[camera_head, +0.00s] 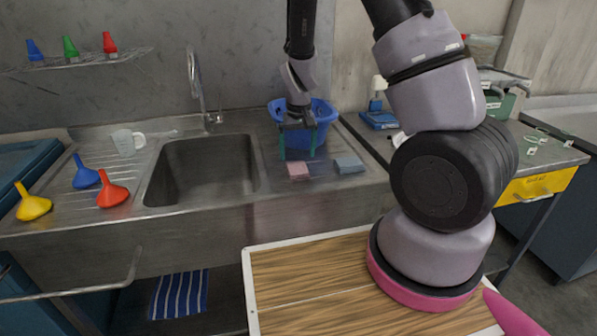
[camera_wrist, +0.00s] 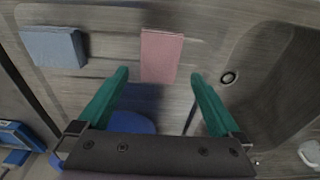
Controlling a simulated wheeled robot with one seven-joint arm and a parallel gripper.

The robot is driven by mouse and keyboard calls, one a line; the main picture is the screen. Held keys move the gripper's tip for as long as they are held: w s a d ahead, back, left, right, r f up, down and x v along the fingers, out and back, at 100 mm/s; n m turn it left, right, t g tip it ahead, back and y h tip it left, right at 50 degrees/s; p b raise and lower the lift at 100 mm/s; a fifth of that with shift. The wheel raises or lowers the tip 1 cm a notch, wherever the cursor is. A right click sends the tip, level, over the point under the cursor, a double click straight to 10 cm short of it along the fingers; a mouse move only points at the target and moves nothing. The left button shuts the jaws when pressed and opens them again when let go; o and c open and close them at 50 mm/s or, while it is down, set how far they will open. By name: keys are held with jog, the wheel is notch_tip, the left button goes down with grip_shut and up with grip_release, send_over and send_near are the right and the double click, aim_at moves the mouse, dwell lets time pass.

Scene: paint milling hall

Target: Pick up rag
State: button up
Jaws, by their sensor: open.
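A pink folded cloth (camera_head: 298,170), rag-like, lies flat on the metal counter right of the sink; it also shows in the wrist view (camera_wrist: 161,52). A grey-blue folded cloth (camera_head: 348,164) lies to its right, and at upper left in the wrist view (camera_wrist: 54,47). A blue-and-white striped cloth (camera_head: 179,294) lies on the shelf under the sink. I cannot tell which one is the rag. My gripper (camera_head: 297,156) points down over the counter, green fingers apart and empty. In the wrist view its fingertips (camera_wrist: 160,76) are either side of the pink cloth's near end, apart from it.
A blue basin (camera_head: 327,113) stands right behind my gripper. The sink basin (camera_head: 203,170) and tall faucet (camera_head: 201,85) are to the left. A blue scale-like device (camera_head: 379,120) is to the right.

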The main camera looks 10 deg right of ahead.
aim_at(297, 167)
jog(key=shift+w+f, duration=0.2)
jog(key=shift+f, duration=2.55)
jog(key=c, duration=1.3)
notch_tip(297, 167, up, 10)
jog(key=shift+c, duration=0.2)
